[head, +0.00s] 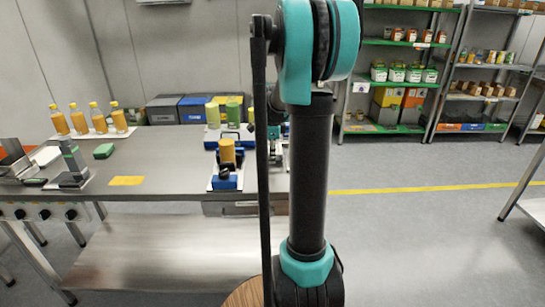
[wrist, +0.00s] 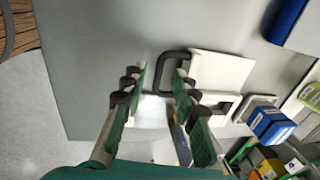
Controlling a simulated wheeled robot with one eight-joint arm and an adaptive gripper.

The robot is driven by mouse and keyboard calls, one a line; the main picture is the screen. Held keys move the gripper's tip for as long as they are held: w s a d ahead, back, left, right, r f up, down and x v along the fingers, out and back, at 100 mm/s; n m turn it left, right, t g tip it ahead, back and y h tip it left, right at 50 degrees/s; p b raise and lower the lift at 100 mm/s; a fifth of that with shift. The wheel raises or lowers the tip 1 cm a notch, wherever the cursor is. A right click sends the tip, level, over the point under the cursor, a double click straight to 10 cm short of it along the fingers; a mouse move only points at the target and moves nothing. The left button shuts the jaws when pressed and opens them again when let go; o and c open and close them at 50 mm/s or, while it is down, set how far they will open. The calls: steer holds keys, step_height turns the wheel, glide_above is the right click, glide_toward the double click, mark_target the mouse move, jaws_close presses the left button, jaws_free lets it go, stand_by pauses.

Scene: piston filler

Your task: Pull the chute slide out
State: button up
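In the wrist view a white flat piece (wrist: 222,70) with a black U-shaped handle (wrist: 172,55) lies over the grey surface; it appears to be the chute slide. My gripper (wrist: 160,80) is open, its two green-padded fingers apart. The handle's outer bar shows between the fingertips; I see no clear contact, and the depth between them is hard to tell. The right finger hides part of the handle and the slide's near edge. In the head view my own arm hides the slide and most of my gripper.
The grey table (head: 160,160) carries yellow bottles (head: 90,122) at left and a blue fixture with an orange cylinder (head: 227,152) near my arm. A blue-and-white box (wrist: 270,125) shows right of the slide. Shelves (head: 400,80) stand behind; floor at right is open.

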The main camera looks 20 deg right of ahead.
steer(key=shift+f, duration=0.4)
steer(key=shift+c, duration=0.2)
jaws_close()
